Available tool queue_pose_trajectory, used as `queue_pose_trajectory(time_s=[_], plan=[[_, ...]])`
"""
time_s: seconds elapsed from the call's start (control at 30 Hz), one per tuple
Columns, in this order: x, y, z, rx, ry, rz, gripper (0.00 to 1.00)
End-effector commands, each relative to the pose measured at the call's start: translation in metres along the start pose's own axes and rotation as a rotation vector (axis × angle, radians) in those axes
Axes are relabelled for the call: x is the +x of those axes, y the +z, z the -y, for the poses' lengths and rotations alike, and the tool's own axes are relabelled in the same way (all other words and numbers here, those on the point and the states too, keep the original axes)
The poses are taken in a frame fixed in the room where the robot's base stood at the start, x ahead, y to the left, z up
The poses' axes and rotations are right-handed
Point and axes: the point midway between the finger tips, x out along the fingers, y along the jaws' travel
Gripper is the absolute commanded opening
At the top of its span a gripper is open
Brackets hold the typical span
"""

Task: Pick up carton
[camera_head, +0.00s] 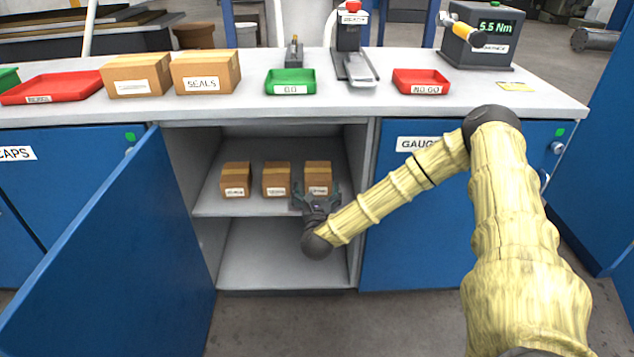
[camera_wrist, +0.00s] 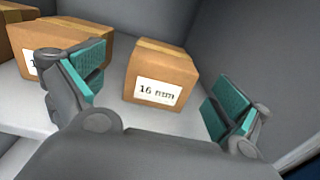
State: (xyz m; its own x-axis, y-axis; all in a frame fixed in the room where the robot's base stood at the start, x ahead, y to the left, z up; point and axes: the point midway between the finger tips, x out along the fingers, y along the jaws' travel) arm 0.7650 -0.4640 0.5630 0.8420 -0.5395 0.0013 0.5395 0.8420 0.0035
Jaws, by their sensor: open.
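Three small brown cartons stand in a row on the middle shelf (camera_head: 240,210) of an open cabinet. They are the left carton (camera_head: 236,177), the middle carton (camera_head: 276,176) and the right carton (camera_head: 318,173). My gripper (camera_head: 316,192) is open just in front of the right carton. In the wrist view, that carton (camera_wrist: 160,72) bears a label reading "16 mm" and sits between and beyond my open teal-padded fingers (camera_wrist: 158,95). No contact with it shows. The middle carton (camera_wrist: 70,45) is partly hidden behind the left finger.
The blue cabinet door (camera_head: 110,250) stands swung open at the left. The cabinet's right wall is close beside the right carton. The lower compartment (camera_head: 280,255) is empty. The counter above holds two larger boxes (camera_head: 205,72), red trays (camera_head: 420,80), a green tray (camera_head: 290,82) and instruments.

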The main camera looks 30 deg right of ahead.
Motion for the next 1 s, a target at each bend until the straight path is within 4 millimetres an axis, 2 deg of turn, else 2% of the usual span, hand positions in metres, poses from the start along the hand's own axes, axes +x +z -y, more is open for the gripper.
queue_pose_trajectory(time_s=[0.13, 0.43, 0.73, 1.0], plan=[[0.020, -0.001, 0.000, -0.002, 0.001, 0.000, 1.00], [0.039, 0.001, 0.001, -0.002, 0.001, 0.001, 1.00], [0.076, 0.005, 0.005, -0.003, 0.002, 0.000, 1.00], [0.084, 0.005, 0.006, -0.003, 0.002, -0.002, 1.00]])
